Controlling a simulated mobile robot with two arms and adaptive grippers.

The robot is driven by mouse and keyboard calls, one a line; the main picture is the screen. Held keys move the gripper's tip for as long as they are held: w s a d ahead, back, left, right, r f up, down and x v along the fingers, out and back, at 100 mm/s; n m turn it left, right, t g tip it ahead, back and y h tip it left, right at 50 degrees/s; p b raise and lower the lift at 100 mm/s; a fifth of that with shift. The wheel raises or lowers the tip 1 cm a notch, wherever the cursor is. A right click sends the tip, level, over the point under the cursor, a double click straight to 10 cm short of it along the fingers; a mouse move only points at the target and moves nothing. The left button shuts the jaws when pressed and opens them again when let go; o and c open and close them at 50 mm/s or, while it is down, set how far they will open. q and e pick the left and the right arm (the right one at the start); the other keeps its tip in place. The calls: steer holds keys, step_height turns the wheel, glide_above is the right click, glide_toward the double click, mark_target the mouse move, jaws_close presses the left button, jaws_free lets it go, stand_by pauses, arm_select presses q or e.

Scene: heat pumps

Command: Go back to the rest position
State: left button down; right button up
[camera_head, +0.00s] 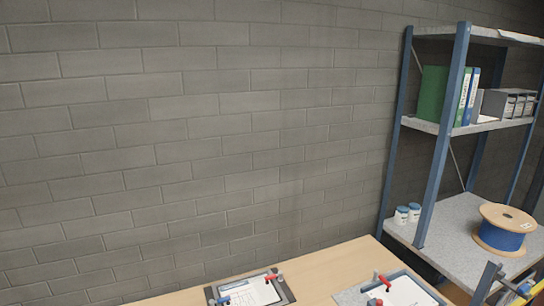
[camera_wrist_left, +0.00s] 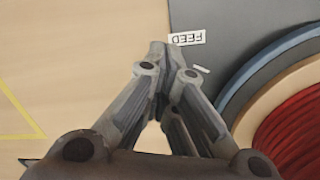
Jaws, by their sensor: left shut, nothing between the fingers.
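My left gripper (camera_wrist_left: 164,52) is shut and empty in the left wrist view. Its fingertips are over a pale wooden surface (camera_wrist_left: 80,50) at the edge of a dark grey panel (camera_wrist_left: 225,30). A small white label reading FEED (camera_wrist_left: 187,38) lies just beyond the tips and appears upside down. Neither gripper can be made out in the head view. My right gripper is in no frame.
The head view shows a wooden table (camera_head: 330,262) bearing two boards (camera_head: 250,290) (camera_head: 398,292) with red and blue valve handles. A blue-framed shelf (camera_head: 440,150) stands right, holding binders (camera_head: 432,95), small jars (camera_head: 402,214) and a cable spool (camera_head: 503,232). A red coil (camera_wrist_left: 295,140) is right in the wrist view.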

arm_select(q)
steer(key=s+d+r+m+t, duration=0.1)
steer(key=s+d, duration=0.1)
steer(key=s, duration=0.3)
steer(key=s+d+r+m+t, duration=0.1)
steer(key=s+d+r, duration=0.1)
steer(key=s, duration=0.4)
steer(key=s+a+r+t, duration=0.2)
steer(key=s+r, duration=0.8)
step_height(320, 180, down, 34)
steer(key=s+g+b, duration=0.1)
steer(key=b, duration=0.7)
steer(key=s+a+f+b, duration=0.1)
steer(key=s+f+b, duration=0.2)
steer(key=s+f, duration=0.5)
steer(key=s+a+f+m+g+b, duration=0.1)
steer(key=s+f+b, duration=0.2)
steer(key=s+f, duration=0.6)
step_height(320, 180, down, 6)
steer(key=shift+a+r+y, duration=0.2)
steer(key=shift+a+y, duration=0.05)
steer(key=shift+y, duration=0.05)
